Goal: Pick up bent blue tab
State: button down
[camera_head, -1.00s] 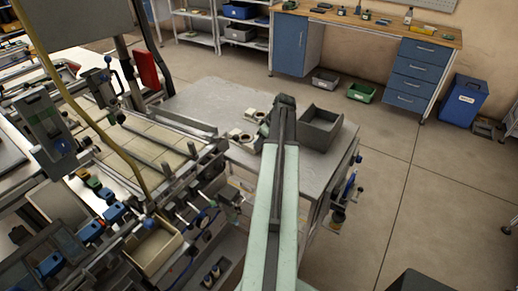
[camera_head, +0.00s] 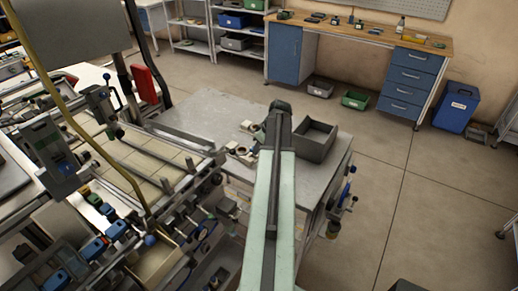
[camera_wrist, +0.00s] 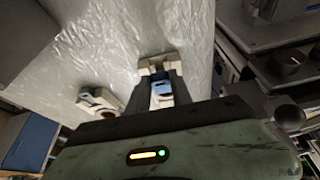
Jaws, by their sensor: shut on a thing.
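The bent blue tab (camera_wrist: 162,88) shows in the wrist view as a small light-blue piece between the two dark fingers of my gripper (camera_wrist: 162,92). The gripper is shut on it. A pale part lies just below the blue, also between the fingers. A cream, notched tape-reel piece (camera_wrist: 153,66) sits just beyond the fingertips on the shiny grey tabletop (camera_wrist: 95,45). In the head view my own arm hides the tab and the fingertips.
Another cream reel piece (camera_wrist: 101,98) lies left of my gripper; reels (camera_head: 240,151) also show left of my arm. An open dark grey box (camera_head: 314,140) stands right of my arm on the table. Machinery with rails (camera_head: 130,155) crowds the left.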

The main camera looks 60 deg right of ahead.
jog(key=s+a, duration=0.3)
jog(key=s, duration=0.4)
jog(key=s+a+r, duration=0.1)
jog(key=s+a, duration=0.2)
jog(key=s, duration=0.5)
jog(key=shift+r+p, duration=0.25)
jog(key=shift+p, duration=0.05)
